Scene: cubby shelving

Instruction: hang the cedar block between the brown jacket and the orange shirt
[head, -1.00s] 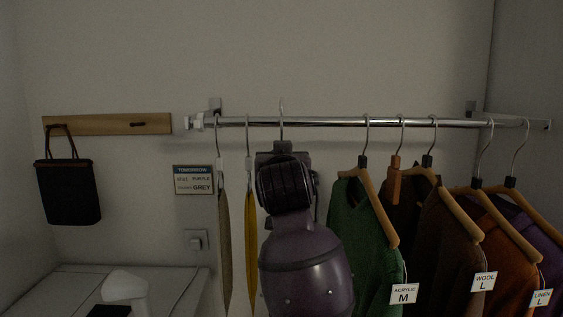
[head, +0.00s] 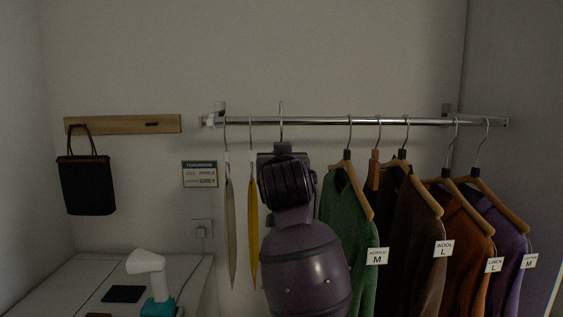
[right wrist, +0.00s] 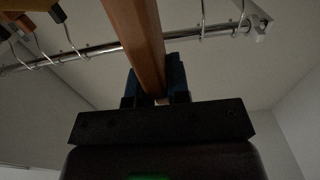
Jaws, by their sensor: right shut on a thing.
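My right gripper (head: 282,150) is in front of the rail in the head view, seen from behind. In the right wrist view its blue fingers (right wrist: 158,82) are shut on a reddish-brown wooden block (right wrist: 135,35), the cedar block. My arm hides the block in the head view; a thin hook (head: 281,107) rises above the gripper, higher than the rail. I cannot tell whether it touches the rail. The brown jacket (head: 424,235) and the orange shirt (head: 467,235) hang side by side at the right, with a narrow gap between their hooks. My left gripper is not in view.
The metal rail (head: 330,121) runs across. A green sweater (head: 345,220), another wooden block (head: 375,170) and a purple shirt (head: 512,240) hang on it. A grey strip (head: 231,230) and a yellow strip (head: 253,230) hang left of my arm. Rail is clear between gripper and sweater.

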